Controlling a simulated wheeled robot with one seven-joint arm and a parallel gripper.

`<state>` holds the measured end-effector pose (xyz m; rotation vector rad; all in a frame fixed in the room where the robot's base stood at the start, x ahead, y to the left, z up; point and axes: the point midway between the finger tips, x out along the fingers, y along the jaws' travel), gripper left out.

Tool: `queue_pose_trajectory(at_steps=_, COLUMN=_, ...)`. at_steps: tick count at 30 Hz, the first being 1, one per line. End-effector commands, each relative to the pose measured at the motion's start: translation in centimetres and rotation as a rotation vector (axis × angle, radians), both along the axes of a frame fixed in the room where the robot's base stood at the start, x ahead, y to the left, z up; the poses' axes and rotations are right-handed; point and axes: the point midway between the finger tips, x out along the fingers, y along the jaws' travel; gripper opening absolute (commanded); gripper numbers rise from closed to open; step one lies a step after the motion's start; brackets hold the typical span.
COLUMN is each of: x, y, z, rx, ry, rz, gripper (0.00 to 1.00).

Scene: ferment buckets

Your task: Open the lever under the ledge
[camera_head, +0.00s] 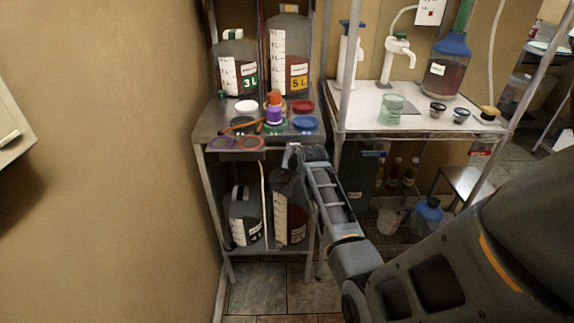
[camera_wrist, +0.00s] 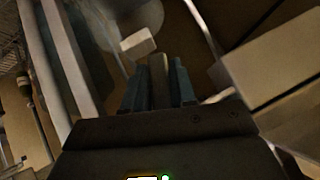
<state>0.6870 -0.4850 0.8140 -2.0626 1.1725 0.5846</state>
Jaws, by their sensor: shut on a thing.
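My gripper (camera_wrist: 158,68) reaches in just under the front edge of the metal ledge (camera_head: 209,133), above the lower shelf. In the wrist view its two bluish fingers are shut on a narrow grey-brown bar (camera_wrist: 158,80), which looks like the lever. What the bar is fixed to cannot be made out. In the head view the gripper (camera_head: 291,161) and wrist hide the lever. A small white block (camera_wrist: 137,44) shows just beyond the fingers in the wrist view.
Two dark-filled vessels, one (camera_head: 244,216) left and one (camera_head: 290,214) right, stand below the ledge. Coloured lids, including a blue one (camera_head: 305,123), and two graduated jars lie or stand on it. A white table (camera_head: 360,123) with a cup and bottle stands right.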

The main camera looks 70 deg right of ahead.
Motion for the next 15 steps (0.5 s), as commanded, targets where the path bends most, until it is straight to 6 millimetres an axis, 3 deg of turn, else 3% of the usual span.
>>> queue_pose_trajectory(at_steps=14, x=-0.17, y=-0.03, z=-0.13, rx=-0.005, ry=0.015, rz=0.000, gripper=0.00)
queue_pose_trajectory(at_steps=15, x=-0.17, y=-0.03, z=-0.13, rx=-0.005, ry=0.015, rz=0.000, gripper=0.30)
